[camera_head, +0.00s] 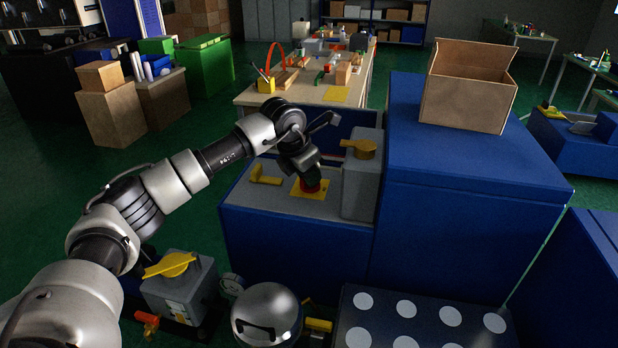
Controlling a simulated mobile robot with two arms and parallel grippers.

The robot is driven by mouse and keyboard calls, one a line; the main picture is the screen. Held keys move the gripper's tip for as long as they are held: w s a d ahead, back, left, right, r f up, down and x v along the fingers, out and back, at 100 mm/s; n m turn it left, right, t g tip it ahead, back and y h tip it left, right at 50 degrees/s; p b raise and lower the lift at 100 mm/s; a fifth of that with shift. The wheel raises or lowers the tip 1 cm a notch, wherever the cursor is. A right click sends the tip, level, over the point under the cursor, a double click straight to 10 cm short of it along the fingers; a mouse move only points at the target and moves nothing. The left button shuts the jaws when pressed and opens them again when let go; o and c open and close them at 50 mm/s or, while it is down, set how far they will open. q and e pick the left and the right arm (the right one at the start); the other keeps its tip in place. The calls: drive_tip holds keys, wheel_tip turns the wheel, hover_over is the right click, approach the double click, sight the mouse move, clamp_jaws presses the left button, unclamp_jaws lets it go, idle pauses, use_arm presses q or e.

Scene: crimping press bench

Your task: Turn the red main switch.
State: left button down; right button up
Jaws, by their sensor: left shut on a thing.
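The red main switch (311,188) sits on a yellow square plate (298,190) on the grey top of a blue cabinet in the middle of the view. My left arm reaches in from the left and bends down over it. My left gripper (312,180) points down and is shut on the red switch, hiding most of it. Only a small part of the red shows below the dark fingers, so I cannot tell how far the switch is turned. My right gripper is not in view.
A tall blue cabinet (470,195) carries an open cardboard box (468,88). Another yellow-handled box (180,290) and a silver dome (266,318) are in front.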

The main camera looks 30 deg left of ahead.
use_arm(q)
drive_tip(key=n+b, duration=0.1)
drive_tip(key=n, duration=0.1)
drive_tip(key=n+y+b, duration=0.1)
drive_tip(key=n, duration=0.1)
drive_tip(key=shift+n+t+y, duration=0.3)
drive_tip(key=shift+r+n+y+b, duration=0.1)
drive_tip(key=shift+n+y+b, duration=0.6)
drive_tip(key=shift+n, duration=1.3)
drive_tip(key=c, duration=1.1)
unclamp_jaws()
drive_tip(key=shift+d, duration=0.1)
drive_tip(key=b+v, duration=0.2)
drive_tip(key=v, duration=0.8)
drive_tip(key=shift+d+r, duration=0.15)
drive_tip(key=shift+r, duration=0.25)
